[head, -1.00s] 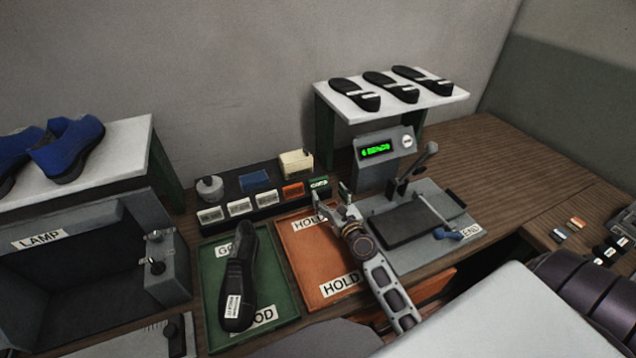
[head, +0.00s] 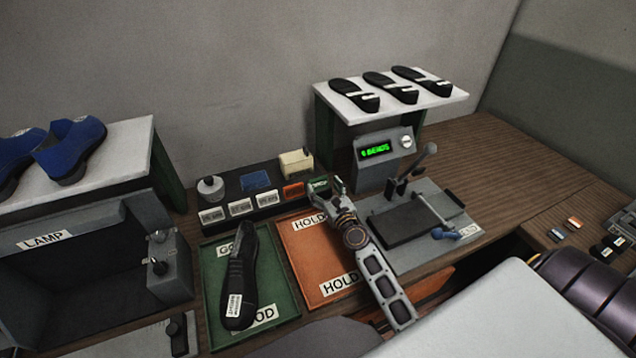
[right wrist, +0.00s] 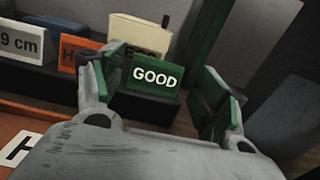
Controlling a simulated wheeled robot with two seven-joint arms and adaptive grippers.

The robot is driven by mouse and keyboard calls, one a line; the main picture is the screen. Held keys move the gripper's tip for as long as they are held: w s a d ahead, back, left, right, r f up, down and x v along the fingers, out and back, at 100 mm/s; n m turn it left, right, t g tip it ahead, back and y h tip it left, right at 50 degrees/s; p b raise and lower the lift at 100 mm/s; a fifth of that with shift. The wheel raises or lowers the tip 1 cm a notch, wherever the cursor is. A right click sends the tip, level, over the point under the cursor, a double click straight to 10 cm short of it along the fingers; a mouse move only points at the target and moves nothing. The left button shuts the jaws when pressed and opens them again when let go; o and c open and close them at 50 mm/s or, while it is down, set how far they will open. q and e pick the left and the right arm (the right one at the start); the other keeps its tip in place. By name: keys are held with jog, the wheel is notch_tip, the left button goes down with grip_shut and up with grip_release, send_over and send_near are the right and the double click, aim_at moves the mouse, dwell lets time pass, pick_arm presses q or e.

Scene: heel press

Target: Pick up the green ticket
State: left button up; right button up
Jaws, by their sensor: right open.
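The green ticket (right wrist: 155,76), marked GOOD, stands upright at the right end of the dark rack. In the head view the green ticket (head: 318,185) is small, just beyond my right gripper's fingers. My right gripper (head: 326,190) is open above the far right corner of the orange tray. In the right wrist view my right gripper (right wrist: 172,95) has its fingers to the left and right of the ticket, with a wider gap on the right. I cannot tell whether a finger touches it. My left gripper is not in view.
The dark rack (head: 226,224) holds white tickets and an orange ticket (head: 293,190), close left of the green one. A cream block (head: 296,163) stands behind. The orange HOLD tray (head: 308,258) and green GOOD tray (head: 283,300) lie in front. The press (head: 430,215) stands to the right.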

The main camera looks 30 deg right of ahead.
aim_at(319, 179)
jog(key=shift+w+r, duration=0.1)
jog(key=shift+w, duration=1.5)
jog(key=c, duration=0.5)
